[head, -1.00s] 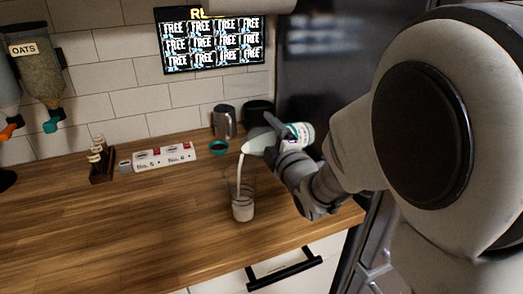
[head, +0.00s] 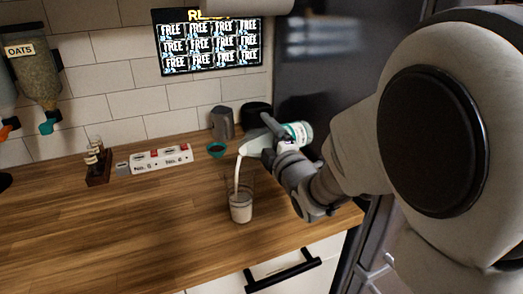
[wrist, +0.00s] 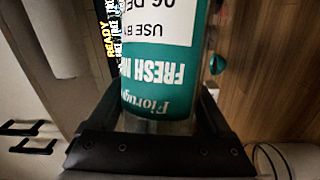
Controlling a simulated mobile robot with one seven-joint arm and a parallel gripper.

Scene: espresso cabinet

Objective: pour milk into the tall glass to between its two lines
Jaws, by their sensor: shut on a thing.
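The tall clear glass (head: 241,207) stands upright on the wooden counter, with white milk in its lower part. Its two lines are too small to make out. My gripper (head: 284,138) is shut on the milk bottle (head: 299,132), which is tilted with its mouth down to the left above the glass. A thin white stream of milk (head: 237,172) runs from the mouth into the glass. In the wrist view the bottle's green and white label (wrist: 158,72) fills the space between the fingers.
A grey jug (head: 222,122) and a teal-rimmed round item (head: 216,149) stand behind the glass. A white switched power strip (head: 160,159) and a small wooden rack (head: 97,165) are to the left. The front left counter is clear.

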